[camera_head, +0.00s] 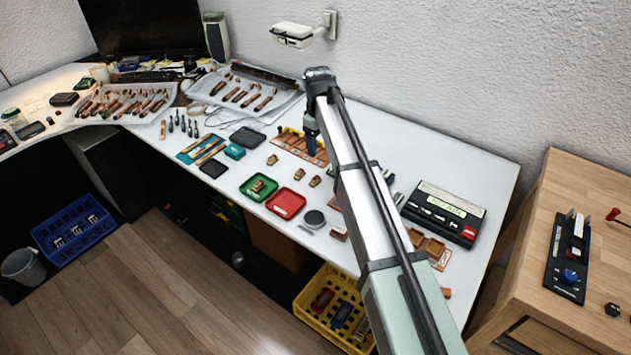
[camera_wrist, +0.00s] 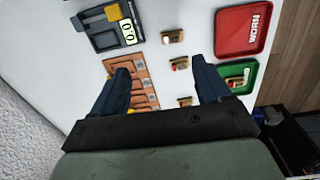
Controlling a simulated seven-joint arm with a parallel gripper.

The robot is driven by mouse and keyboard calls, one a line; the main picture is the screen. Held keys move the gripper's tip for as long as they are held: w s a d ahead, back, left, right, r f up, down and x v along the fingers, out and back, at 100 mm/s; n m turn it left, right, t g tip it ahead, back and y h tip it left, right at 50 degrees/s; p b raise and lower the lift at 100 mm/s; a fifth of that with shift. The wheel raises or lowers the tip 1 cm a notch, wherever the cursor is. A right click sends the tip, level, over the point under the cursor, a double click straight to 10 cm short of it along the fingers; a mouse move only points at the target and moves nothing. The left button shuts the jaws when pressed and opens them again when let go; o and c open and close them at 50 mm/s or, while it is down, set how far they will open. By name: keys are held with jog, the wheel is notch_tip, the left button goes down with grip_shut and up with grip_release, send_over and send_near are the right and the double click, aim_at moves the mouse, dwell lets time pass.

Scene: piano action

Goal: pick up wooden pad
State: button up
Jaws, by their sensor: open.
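Three small wooden blocks with pale and red parts stand in a row on the white table: one (camera_head: 272,159), a second (camera_head: 295,172) and a third (camera_head: 315,181). In the wrist view they show as a top (camera_wrist: 172,36), a middle (camera_wrist: 180,63) and a lower block (camera_wrist: 184,101). I cannot tell which one is the wooden pad. Another brown piece (camera_head: 258,186) lies in the green tray (camera_head: 248,195).
A red tray (camera_head: 285,203) marked WORN (camera_wrist: 243,30) lies beside the green tray. A gauge reading 0.0 (camera_wrist: 106,24) is at the wrist view's upper left. A black device (camera_head: 443,212) stands right of my arm. White table shows between the blocks and trays.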

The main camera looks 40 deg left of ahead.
jog(key=s, duration=0.2)
send_over(316, 178)
jog(key=shift+g, duration=0.3)
jog(key=f, duration=0.8)
jog(key=shift+s, duration=0.3)
jog(key=shift+w+d+f, duration=0.1)
jog(key=shift+w+f, duration=0.05)
jog(key=shift+f, duration=1.2)
jog(key=shift+w+f, duration=0.15)
jog(key=shift+f, duration=1.15)
jog(key=shift+c, duration=0.3)
jog(key=c, duration=1.1)
jog(key=shift+o, duration=0.2)
jog(key=shift+r, duration=0.1)
